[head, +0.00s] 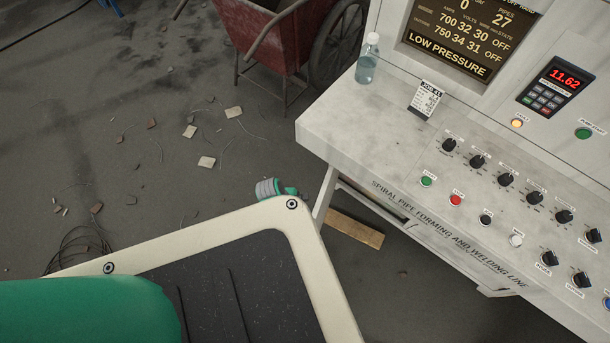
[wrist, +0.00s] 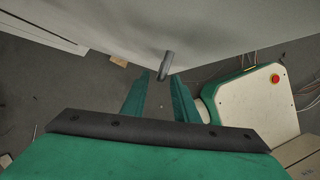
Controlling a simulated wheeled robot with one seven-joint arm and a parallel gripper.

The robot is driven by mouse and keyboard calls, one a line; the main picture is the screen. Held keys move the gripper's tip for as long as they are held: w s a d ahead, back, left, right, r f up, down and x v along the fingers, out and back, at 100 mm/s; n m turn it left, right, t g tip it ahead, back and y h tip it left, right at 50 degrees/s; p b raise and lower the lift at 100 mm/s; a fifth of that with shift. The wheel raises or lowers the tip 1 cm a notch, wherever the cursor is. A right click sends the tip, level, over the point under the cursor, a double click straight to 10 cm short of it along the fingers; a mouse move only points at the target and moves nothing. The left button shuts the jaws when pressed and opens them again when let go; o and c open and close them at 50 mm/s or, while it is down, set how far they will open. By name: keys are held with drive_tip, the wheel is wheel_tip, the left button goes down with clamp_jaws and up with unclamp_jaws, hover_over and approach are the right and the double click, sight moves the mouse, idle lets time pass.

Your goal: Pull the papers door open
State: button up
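In the wrist view a grey bar handle (wrist: 167,63) stands out from a pale, smudged surface (wrist: 215,35) of the console. I take this surface to be the papers door, but I cannot make out its edges. My gripper (wrist: 161,77) is open, with its two green fingers apart and pointing toward the handle. The handle's near end shows in line with the gap between the fingertips. I cannot tell whether the fingers reach around it. In the head view the door and handle are not visible.
The white console (head: 345,120) fills the right of the head view, with knobs and a clear bottle (head: 367,60) on top. A wooden block (head: 354,229) lies on the floor by it. A red cart (head: 270,35) stands behind. Debris litters the floor at left.

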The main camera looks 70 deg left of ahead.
drive_tip(key=shift+x, duration=1.55)
clamp_jaws()
drive_tip(key=shift+a, duration=0.1)
